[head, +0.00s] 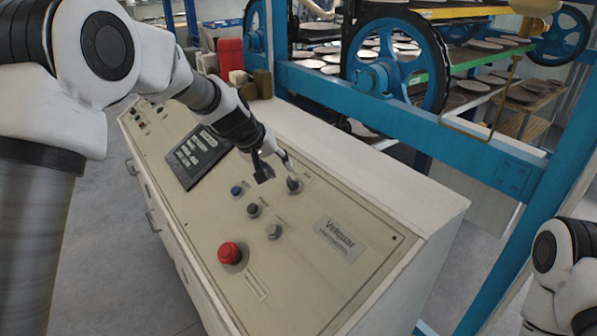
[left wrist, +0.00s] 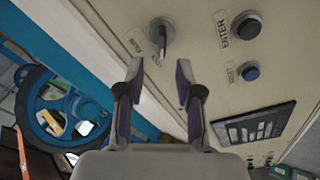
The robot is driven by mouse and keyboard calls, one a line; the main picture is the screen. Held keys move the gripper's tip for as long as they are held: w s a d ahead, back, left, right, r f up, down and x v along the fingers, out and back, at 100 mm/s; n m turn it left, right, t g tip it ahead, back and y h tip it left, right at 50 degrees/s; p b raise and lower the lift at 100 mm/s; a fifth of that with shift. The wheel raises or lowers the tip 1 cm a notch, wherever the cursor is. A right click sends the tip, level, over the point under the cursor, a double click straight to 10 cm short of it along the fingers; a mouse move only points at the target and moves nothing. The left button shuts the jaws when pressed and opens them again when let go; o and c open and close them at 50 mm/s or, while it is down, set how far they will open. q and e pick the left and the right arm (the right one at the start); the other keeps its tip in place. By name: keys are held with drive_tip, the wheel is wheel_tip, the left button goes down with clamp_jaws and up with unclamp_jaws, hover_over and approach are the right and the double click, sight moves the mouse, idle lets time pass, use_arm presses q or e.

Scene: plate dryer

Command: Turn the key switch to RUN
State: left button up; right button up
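The key switch (head: 293,184) is a small grey knob near the far edge of the sloped beige control panel (head: 190,215). In the left wrist view the key switch (left wrist: 162,38) shows a thin upright tab and small labels beside it, too blurred to read surely. My left gripper (head: 275,171) is just above the panel, close to the switch. In the left wrist view the left gripper's two fingers (left wrist: 156,72) are apart and empty, with the switch beyond their tips. I cannot tell whether a finger touches it. Only part of my right arm shows at lower right, without its gripper.
Near the switch are a blue button (head: 236,190), a dark button (head: 253,210) and a grey button (head: 274,231). A red mushroom button (head: 230,253) stands nearer. A dark screen (head: 196,156) is to the left. A blue frame (head: 420,125) with wheels stands behind the panel.

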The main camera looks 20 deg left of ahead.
sight(287, 179)
use_arm(q)
drive_tip(key=shift+w+d+f+p, duration=0.1)
drive_tip(key=shift+w+f+p, duration=0.1)
drive_tip(key=shift+f, duration=0.4)
drive_tip(key=shift+w+d+f+p, duration=0.1)
drive_tip(key=shift+w+f, duration=0.05)
drive_tip(key=shift+f, duration=0.45)
drive_tip(key=x, duration=0.3)
drive_tip(key=shift+w+d, duration=0.1)
drive_tip(key=shift+w, duration=0.15)
drive_tip(key=shift+w+d+f, duration=0.1)
drive_tip(key=shift+w+f, duration=0.15)
drive_tip(key=shift+s+r, duration=0.15)
drive_tip(key=shift+s, duration=0.1)
drive_tip(key=shift+s+r, duration=0.1)
drive_tip(key=shift+s, duration=0.05)
clamp_jaws()
